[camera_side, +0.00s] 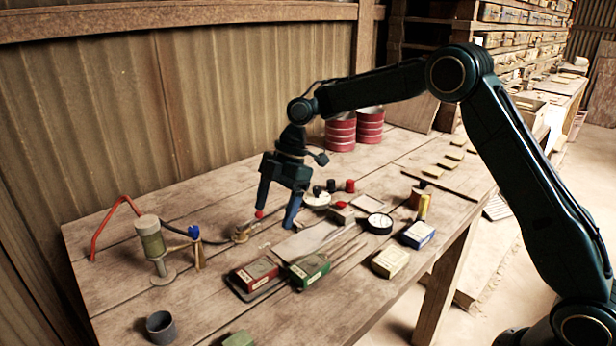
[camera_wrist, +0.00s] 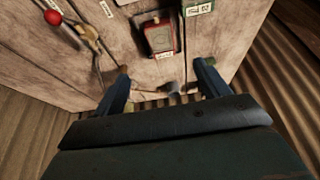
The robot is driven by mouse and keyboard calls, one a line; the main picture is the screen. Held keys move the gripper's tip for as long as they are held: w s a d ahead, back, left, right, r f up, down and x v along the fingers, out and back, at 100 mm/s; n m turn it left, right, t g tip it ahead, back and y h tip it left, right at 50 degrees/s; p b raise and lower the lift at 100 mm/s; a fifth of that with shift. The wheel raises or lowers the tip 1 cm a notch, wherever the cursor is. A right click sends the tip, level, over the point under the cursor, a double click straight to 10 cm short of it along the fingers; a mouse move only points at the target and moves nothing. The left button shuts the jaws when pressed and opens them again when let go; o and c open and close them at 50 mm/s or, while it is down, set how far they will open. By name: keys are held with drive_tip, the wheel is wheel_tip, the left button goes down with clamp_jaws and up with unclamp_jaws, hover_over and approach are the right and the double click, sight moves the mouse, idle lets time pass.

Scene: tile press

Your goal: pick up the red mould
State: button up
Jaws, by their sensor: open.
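The red mould (camera_side: 255,272) is a small box-shaped block with a pale label on its front, lying near the front middle of the bench beside a green mould (camera_side: 307,269). In the wrist view the red mould (camera_wrist: 158,38) lies at top centre, beyond the fingertips, with the green mould (camera_wrist: 198,6) cut off at the top edge. My gripper (camera_side: 275,218) points down above the bench, behind the red mould in the side view. Its two blue fingers also show in the wrist view (camera_wrist: 164,72), spread apart with nothing between them.
A blue mould (camera_side: 418,235) and a cream mould (camera_side: 390,262) lie to the right. A pale cylinder on a stand (camera_side: 151,240) and a grey cup (camera_side: 160,326) are at left. Red tins (camera_side: 341,133) stand at the back. Small tools crowd the middle; the front right bench is clearer.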

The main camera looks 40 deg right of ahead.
drive_tip(key=shift+f, duration=0.1)
hover_over(257, 269)
drive_tip(key=d, duration=0.3)
wheel_tip(257, 269, down, 8)
drive_tip(key=shift+a+r, duration=0.1)
drive_tip(key=shift+r, duration=0.05)
drive_tip(key=shift+x, duration=2.6)
drive_tip(key=shift+a, duration=0.15)
drive_tip(key=shift+r, duration=0.1)
drive_tip(key=c, duration=1.3)
drive_tip(key=shift+o, duration=0.2)
